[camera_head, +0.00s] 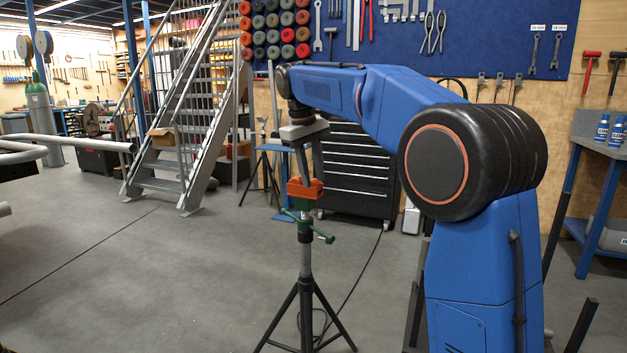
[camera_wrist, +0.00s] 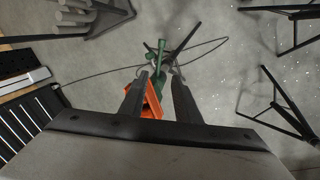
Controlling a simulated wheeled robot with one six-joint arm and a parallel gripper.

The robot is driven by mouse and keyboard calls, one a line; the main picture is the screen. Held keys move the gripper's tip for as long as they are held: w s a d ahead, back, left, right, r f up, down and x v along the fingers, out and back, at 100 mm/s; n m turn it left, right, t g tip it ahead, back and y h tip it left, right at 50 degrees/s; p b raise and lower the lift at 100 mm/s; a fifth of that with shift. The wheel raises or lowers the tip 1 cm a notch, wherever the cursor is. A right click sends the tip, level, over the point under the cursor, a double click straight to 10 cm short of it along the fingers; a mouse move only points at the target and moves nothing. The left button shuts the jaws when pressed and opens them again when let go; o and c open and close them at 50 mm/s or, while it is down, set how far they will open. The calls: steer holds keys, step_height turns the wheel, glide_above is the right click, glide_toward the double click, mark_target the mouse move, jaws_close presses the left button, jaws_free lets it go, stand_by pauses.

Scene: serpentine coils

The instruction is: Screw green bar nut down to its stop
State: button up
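The green bar nut (camera_head: 306,226) sits on the stand's post, just below the orange head (camera_head: 303,189) of the black tripod stand (camera_head: 306,290). Its bar ends stick out to either side. In the wrist view the green bar nut (camera_wrist: 161,52) shows beyond my fingertips, partly hidden by the orange head (camera_wrist: 152,103). My gripper (camera_head: 309,178) points down over the orange head, above the nut. In the wrist view my gripper (camera_wrist: 160,77) is open, with a gap between its fingers. The orange head shows in that gap, nearer the left finger, and I cannot tell whether they touch.
A black tool chest (camera_head: 357,168) stands behind the stand. A steel staircase (camera_head: 185,110) and a blue stand (camera_head: 268,165) are at the back. Grey pipes (camera_head: 70,149) reach in from the left. A cable lies on the floor by the tripod. The floor at left is clear.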

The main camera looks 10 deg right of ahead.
mark_target(305, 223)
steer(key=shift+c, duration=0.3)
steer(key=shift+a+f, duration=0.1)
steer(key=shift+f, duration=0.05)
steer(key=c, duration=0.5)
steer(key=s+a+f+n+h, duration=0.1)
steer(key=a+f+n, duration=0.1)
steer(key=n, duration=0.1)
steer(key=s+a+f+n+h, duration=0.1)
steer(key=f+n+h, duration=0.1)
steer(key=f+n, duration=0.1)
steer(key=s+a+f+n+h, duration=0.1)
steer(key=a+f+n, duration=0.1)
steer(key=f+n, duration=0.1)
steer(key=shift+a+f+t, duration=0.2)
steer(key=shift+a+t, duration=0.1)
jaws_close()
steer(key=s+a+f+n+t+h, duration=0.25)
steer(key=a+f+n, duration=0.25)
steer(key=n, duration=0.4)
steer(key=w+d+f, duration=0.2)
steer(key=d, duration=0.3)
steer(key=w+d+f, duration=0.3)
steer(key=d, duration=0.2)
steer(key=shift+d+h, duration=0.3)
steer(key=shift+h, duration=0.05)
